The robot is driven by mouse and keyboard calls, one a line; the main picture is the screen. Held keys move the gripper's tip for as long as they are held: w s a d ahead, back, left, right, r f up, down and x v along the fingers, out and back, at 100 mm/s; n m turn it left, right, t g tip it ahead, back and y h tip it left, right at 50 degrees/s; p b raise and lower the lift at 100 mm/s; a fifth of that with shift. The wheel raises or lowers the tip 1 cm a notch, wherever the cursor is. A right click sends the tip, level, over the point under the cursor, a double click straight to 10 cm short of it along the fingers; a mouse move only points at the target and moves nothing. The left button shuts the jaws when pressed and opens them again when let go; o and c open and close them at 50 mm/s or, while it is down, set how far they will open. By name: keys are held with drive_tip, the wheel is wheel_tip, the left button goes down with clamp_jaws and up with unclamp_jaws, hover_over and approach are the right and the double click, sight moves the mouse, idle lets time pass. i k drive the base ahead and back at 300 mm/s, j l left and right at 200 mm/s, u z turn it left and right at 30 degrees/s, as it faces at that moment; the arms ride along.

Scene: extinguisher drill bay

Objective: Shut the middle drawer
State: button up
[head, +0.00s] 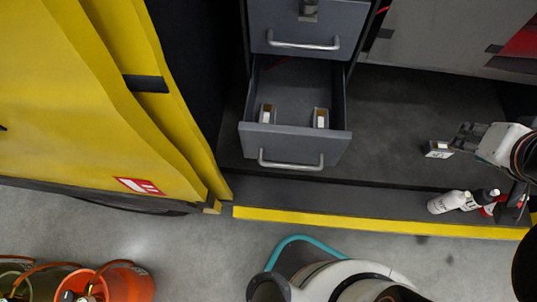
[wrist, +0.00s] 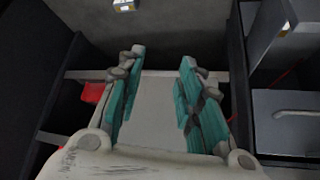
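A grey drawer (head: 295,144) stands pulled open in the cabinet in the head view, its bar handle (head: 291,163) on the front. Two small white-and-brown boxes lie inside, one at the left (head: 266,114) and one at the right (head: 320,118). A shut drawer (head: 305,27) with a bar handle (head: 303,44) sits directly above it. I cannot tell how many drawers there are below. My gripper (head: 465,136) is well right of the open drawer. In the wrist view its teal fingers (wrist: 158,90) are apart with nothing between them. The open drawer (wrist: 268,30) shows at the upper right there.
A small box (head: 437,149) lies on the dark floor near my gripper. White bottles (head: 449,202) stand or lie by the yellow-striped edge (head: 380,225). A yellow panel (head: 90,90) fills the left. Orange containers (head: 120,281) are at the lower left.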

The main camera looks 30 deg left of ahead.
sight(296, 86)
drive_tip(key=u, duration=1.55)
drive_tip(key=j+z, duration=0.1)
drive_tip(key=j, duration=0.35)
drive_tip(key=k+j, duration=0.15)
drive_tip(key=j, duration=0.3)
drive_tip(key=k+j+z, duration=0.15)
drive_tip(key=j, duration=0.75)
drive_tip(key=k+l+z, duration=0.1)
drive_tip(key=k, duration=0.4)
drive_tip(key=j+u, duration=0.1)
drive_tip(key=i, duration=0.45)
drive_tip(key=l+z, duration=0.05)
